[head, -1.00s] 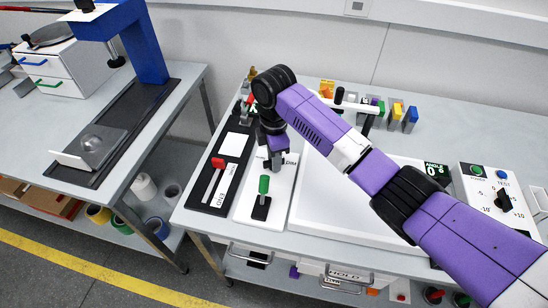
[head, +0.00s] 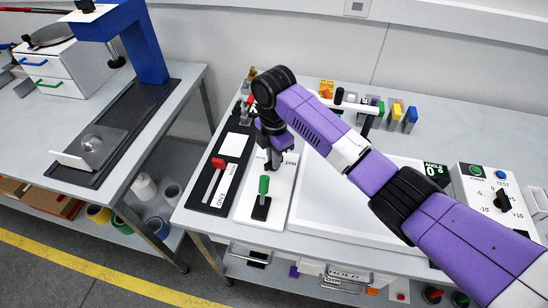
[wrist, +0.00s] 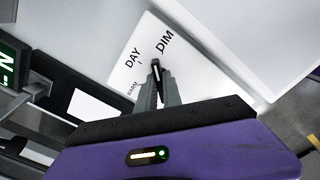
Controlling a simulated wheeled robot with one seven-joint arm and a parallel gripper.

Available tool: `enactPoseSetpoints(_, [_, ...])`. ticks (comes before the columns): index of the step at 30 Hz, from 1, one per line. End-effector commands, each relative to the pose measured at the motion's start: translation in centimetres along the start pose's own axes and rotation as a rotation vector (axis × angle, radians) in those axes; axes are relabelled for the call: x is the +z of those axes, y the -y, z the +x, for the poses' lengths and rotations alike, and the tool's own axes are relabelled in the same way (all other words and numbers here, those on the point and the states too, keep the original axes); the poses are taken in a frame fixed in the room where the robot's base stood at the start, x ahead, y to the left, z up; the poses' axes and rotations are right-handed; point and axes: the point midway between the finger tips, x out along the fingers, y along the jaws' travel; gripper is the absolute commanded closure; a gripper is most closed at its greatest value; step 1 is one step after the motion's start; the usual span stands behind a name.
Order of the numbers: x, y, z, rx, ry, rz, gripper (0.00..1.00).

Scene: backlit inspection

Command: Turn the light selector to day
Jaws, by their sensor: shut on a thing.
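The light selector is a black knob (wrist: 156,69) on a white panel (wrist: 182,62) printed DAY, DIM and WARM. In the wrist view its tip points up the picture, between DAY and DIM and nearer the DIM mark. My gripper (wrist: 158,88) is shut on the knob, with a grey finger on each side of it. In the head view my gripper (head: 272,162) reaches down onto the white panel (head: 252,203), and its fingers hide most of the knob there.
A red slider (head: 218,163) is on the black panel to the left. A large white light plate (head: 330,205) lies to the right. Several small coloured items stand behind.

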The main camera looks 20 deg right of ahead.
Motion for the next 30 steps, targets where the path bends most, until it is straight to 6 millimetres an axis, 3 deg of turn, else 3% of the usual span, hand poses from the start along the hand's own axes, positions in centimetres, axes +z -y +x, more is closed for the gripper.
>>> enactPoseSetpoints(18, [-0.09,-0.05,-0.03,0.001,-0.002,-0.540,1.00])
enactPoseSetpoints(30, [-0.09,-0.05,-0.05,0.000,-0.001,-0.706,1.00])
